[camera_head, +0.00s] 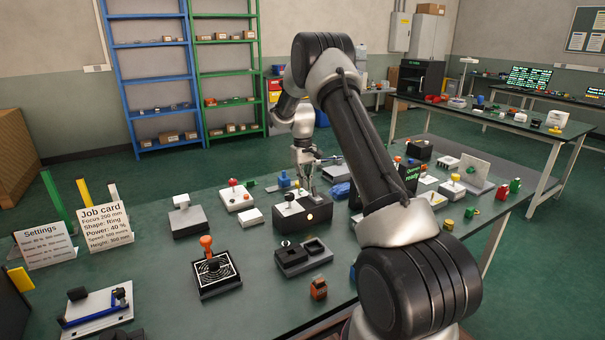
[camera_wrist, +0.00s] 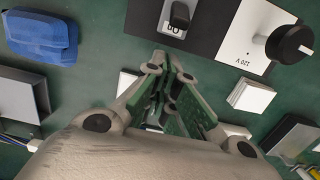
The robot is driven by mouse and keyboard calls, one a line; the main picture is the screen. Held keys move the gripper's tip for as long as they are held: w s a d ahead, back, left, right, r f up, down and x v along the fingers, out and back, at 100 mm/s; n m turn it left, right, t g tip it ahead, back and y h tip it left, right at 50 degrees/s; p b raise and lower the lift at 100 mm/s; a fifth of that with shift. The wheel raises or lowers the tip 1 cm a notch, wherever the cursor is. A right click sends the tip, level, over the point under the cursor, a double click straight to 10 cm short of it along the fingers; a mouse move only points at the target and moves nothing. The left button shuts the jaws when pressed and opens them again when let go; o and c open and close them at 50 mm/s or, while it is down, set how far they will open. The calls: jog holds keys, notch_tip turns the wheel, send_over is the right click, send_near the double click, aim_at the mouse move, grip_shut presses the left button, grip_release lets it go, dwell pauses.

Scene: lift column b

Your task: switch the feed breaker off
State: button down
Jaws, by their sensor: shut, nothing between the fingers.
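The gripper's fingers (camera_wrist: 170,72) are shut and empty in the wrist view. Beyond them, at the top of that view, is a dark panel (camera_wrist: 150,18) with a black toggle (camera_wrist: 180,15) and a small white label whose marks I cannot read surely.
My arm hides part of the bench.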

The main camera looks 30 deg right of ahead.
jog(key=shift+s+r, duration=0.35)
jog(key=shift+s, duration=0.25)
jog(key=shift+s+r, duration=0.3)
jog(key=shift+s, duration=0.25)
jog(key=shift+s+r+t, duration=0.25)
jog(key=shift+r+t, duration=0.05)
jog(key=shift+t, duration=0.4)
jog(key=shift+s+r+t, duration=0.4)
jog(key=shift+s+t, duration=0.2)
jog(key=shift+t, duration=0.5)
jog(key=t, duration=0.1)
jog(key=s+t, duration=0.1)
jog(key=shift+s+d+r+t, duration=0.1)
jog(key=shift+r+t, duration=0.2)
jog(key=shift+s, duration=0.25)
jog(key=shift+r, duration=0.15)
jog(key=shift+r, duration=0.7)
jog(key=shift+w, duration=0.1)
